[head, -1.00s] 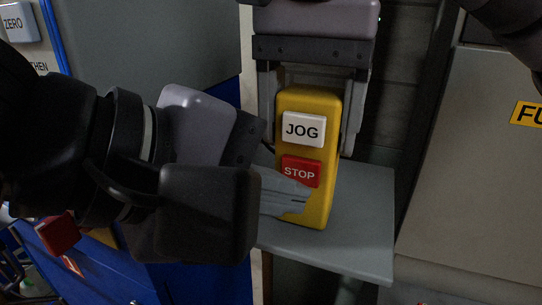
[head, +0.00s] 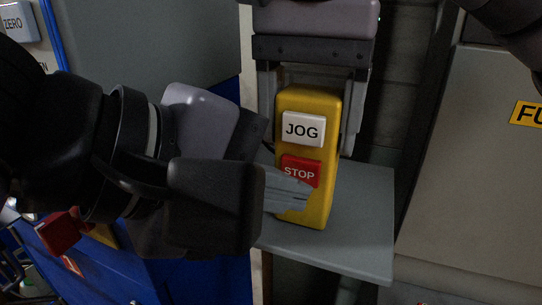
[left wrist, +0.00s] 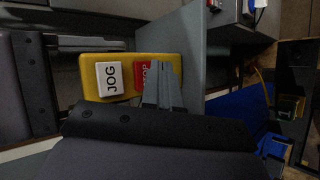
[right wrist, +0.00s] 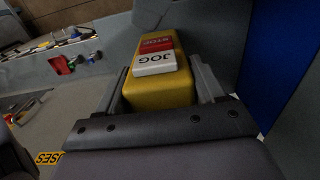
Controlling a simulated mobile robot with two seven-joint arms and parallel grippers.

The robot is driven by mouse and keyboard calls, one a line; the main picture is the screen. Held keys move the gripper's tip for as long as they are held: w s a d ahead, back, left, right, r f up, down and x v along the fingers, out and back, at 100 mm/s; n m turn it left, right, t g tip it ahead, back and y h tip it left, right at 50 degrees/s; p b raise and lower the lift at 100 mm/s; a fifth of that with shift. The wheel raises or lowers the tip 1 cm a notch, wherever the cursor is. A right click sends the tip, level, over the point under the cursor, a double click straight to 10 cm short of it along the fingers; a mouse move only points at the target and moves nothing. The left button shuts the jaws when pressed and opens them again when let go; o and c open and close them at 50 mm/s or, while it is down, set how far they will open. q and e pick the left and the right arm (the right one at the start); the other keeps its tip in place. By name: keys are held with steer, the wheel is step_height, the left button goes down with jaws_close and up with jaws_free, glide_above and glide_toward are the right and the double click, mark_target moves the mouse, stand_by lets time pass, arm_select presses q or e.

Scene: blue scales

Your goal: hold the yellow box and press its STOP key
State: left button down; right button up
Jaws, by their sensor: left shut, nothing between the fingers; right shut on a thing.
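The yellow box (head: 317,207) stands upright in the head view, with a white JOG key (head: 303,129) above a red STOP key (head: 299,171). My right gripper (head: 310,130) comes from above and is shut on the box, one finger on each side. The right wrist view shows the box (right wrist: 160,90) between its fingers. My left gripper (head: 308,196) is shut and empty. Its fingertips lie at the lower part of the STOP key and hide its lower edge. In the left wrist view the fingertips overlap the STOP key (left wrist: 139,77); I cannot tell whether they touch it.
A small grey shelf (head: 360,225) lies beneath the box. A blue and grey cabinet (head: 150,40) stands at the left, with a ZERO label. A pale panel (head: 470,170) with a yellow label stands at the right.

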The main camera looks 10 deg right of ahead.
arm_select(q)
steer(key=shift+w+d, duration=0.15)
steer(key=shift+w, duration=0.05)
steer(key=shift+w+d, duration=0.2)
steer(key=shift+w, duration=0.15)
stand_by(0.7)
stand_by(0.3)
steer(key=shift+s+a, duration=0.5)
steer(key=shift+s, duration=0.2)
steer(key=s+a, duration=0.1)
steer(key=s, duration=0.1)
steer(key=s+a, duration=0.1)
steer(key=s, duration=0.1)
steer(key=shift+a, duration=0.4)
arm_select(e)
steer(key=o, duration=1.3)
